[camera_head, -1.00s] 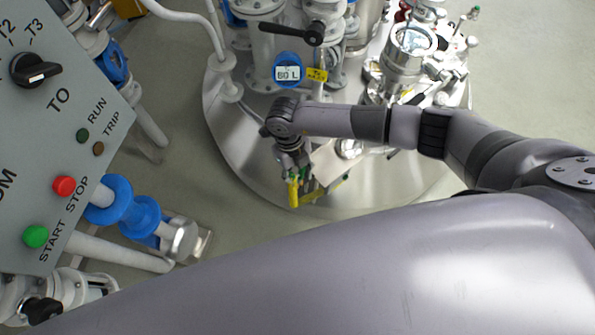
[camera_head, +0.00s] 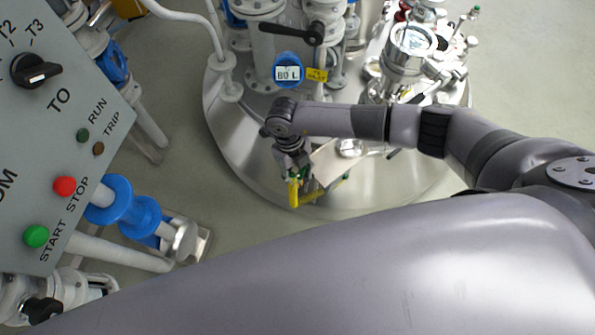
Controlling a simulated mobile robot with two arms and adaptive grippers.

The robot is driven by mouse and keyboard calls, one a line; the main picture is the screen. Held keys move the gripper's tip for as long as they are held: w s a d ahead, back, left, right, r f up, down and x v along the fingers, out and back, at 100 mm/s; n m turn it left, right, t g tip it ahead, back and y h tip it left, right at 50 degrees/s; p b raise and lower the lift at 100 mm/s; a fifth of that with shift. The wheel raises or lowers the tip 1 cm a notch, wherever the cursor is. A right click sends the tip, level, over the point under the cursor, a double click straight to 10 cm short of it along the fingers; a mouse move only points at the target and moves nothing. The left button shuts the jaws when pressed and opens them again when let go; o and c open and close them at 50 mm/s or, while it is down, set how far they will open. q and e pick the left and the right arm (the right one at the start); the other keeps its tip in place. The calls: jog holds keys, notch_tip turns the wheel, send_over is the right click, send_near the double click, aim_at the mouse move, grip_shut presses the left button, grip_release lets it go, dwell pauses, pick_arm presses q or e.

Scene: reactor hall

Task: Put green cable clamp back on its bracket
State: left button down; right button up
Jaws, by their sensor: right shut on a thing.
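My right gripper (camera_head: 297,172) points down over the front edge of the round steel vessel lid. It is shut on the green cable clamp (camera_head: 304,171), of which only a small bit of green shows between and beside the fingers. A yellow bracket (camera_head: 293,194) stands right below the fingertips, with a yellow bar running from it to the right along the lid's edge. The wrist hides much of the clamp, and I cannot tell whether clamp and bracket touch. My left gripper is not in view.
The steel lid (camera_head: 235,150) carries pipes, a blue-ringed 80 L label (camera_head: 288,73) and a black-handled valve (camera_head: 290,32) behind the wrist. A pale plate (camera_head: 330,163) is beside the gripper. A control panel (camera_head: 60,130) and blue-flanged pipe (camera_head: 120,205) stand left. Floor between is clear.

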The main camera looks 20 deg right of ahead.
jog(key=shift+f+b, duration=0.45)
jog(key=shift+f, duration=0.1)
dwell(0.4)
jog(key=o, duration=1)
jog(key=shift+o, duration=0.2)
jog(key=v, duration=1.2)
